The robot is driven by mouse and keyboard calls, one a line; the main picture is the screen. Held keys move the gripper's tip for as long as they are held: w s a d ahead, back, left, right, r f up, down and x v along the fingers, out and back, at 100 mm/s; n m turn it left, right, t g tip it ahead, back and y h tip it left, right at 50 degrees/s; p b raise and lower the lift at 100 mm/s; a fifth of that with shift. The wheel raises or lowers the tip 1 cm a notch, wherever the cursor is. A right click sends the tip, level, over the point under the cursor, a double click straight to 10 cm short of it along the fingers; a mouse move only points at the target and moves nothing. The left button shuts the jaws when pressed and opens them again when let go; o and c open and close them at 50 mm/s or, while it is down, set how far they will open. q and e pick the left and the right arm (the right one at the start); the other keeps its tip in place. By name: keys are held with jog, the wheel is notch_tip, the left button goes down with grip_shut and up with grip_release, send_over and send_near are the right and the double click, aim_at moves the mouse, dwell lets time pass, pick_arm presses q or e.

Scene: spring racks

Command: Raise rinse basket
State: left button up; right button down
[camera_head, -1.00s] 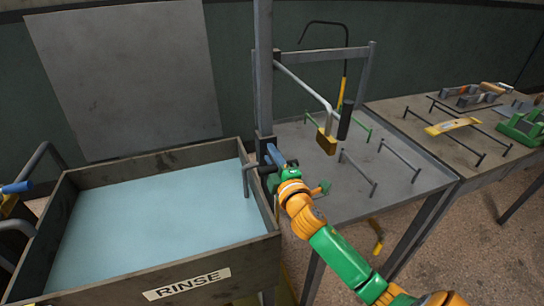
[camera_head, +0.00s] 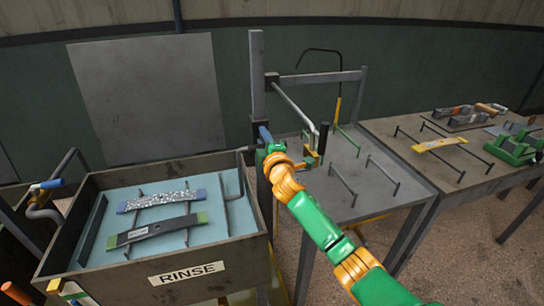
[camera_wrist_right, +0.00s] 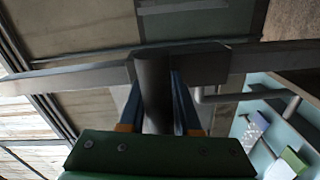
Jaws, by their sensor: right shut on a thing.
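The rinse basket (camera_head: 229,199) shows in the head view as dark rails and a bent grey rod inside the tank marked RINSE (camera_head: 246,247). On its rails lie a speckled bar with blue ends (camera_head: 160,201) and a dark bar with green ends (camera_head: 155,230), above or at the pale blue liquid (camera_head: 100,254). My right gripper (camera_head: 265,136) is beside the grey post, at the basket's hanger. In the right wrist view it is shut on a dark round handle (camera_wrist_right: 154,90). My left gripper is not in view.
A grey post (camera_head: 257,80) with a pivoting light bar (camera_head: 295,104) stands right of the tank. Behind my right arm is a grey table (camera_head: 375,205) with low racks. A further bench (camera_head: 470,180) holds tools. A blue-handled pipe (camera_head: 45,186) is at the left.

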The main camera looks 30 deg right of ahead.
aim_at(260, 111)
pick_arm(q)
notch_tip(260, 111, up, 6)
jog(key=p, duration=0.4)
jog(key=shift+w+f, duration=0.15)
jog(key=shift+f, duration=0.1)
pick_arm(e)
notch_tip(260, 111, up, 7)
jog(key=shift+f, duration=0.15)
jog(key=c, duration=0.7)
grip_release()
jog(key=shift+o, duration=0.2)
jog(key=shift+s, duration=0.25)
jog(key=shift+s+a+f, duration=0.1)
jog(key=shift+s, duration=0.15)
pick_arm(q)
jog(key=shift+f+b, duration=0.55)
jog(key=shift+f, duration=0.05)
pick_arm(e)
jog(key=v, duration=0.6)
jog(key=shift+s, duration=0.3)
jog(key=shift+a, duration=0.1)
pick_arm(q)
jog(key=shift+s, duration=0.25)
